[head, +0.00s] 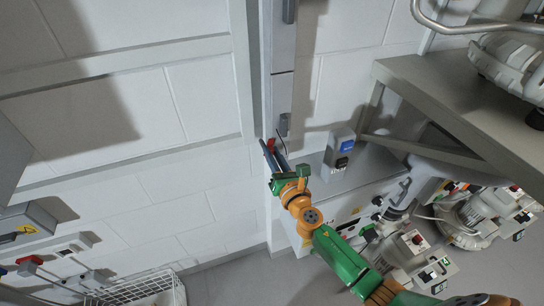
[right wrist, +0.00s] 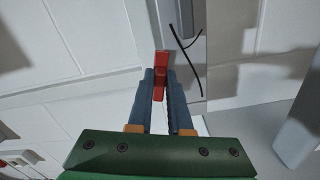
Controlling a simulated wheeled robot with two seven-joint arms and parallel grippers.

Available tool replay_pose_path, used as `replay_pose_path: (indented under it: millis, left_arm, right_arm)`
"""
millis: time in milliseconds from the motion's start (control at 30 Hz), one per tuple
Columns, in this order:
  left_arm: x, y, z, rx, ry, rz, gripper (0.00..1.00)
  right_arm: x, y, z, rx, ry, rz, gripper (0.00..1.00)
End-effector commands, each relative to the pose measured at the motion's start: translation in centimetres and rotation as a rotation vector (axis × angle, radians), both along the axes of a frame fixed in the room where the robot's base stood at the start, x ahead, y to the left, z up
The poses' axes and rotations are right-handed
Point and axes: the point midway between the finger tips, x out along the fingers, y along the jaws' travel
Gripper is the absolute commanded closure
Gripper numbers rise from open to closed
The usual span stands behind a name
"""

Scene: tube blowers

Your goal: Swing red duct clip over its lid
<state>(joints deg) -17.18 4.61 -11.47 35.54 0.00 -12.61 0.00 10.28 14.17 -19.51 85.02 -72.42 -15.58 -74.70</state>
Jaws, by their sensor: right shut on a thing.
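The red clip (right wrist: 161,66) shows in the right wrist view between the fingertips of my right gripper (right wrist: 160,85). My right gripper is shut on it. In the head view the red clip (head: 271,145) is a small red spot at the tips of my right gripper (head: 270,155), beside the tall grey wall post. The fingers hide part of the clip. I cannot make out the lid apart from the grey parts near it. My left gripper is not in view.
A thin black cable (right wrist: 187,60) hangs just right of the clip. A grey box with a blue label (head: 340,150) stands on a cabinet to the right. A grey shelf (head: 450,90) juts out above it. A wire basket (head: 140,290) is at lower left.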

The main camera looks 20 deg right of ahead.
Motion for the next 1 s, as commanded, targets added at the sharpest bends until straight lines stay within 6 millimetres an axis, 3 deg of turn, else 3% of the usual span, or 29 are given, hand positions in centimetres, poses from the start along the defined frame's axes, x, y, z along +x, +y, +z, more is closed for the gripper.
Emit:
replay_pose_path:
  millis: [1000]
  left_arm:
    - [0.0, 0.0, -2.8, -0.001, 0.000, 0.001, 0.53]
  right_arm:
    - [0.0, -1.3, -1.4, 0.953, 0.032, 0.002, 1.00]
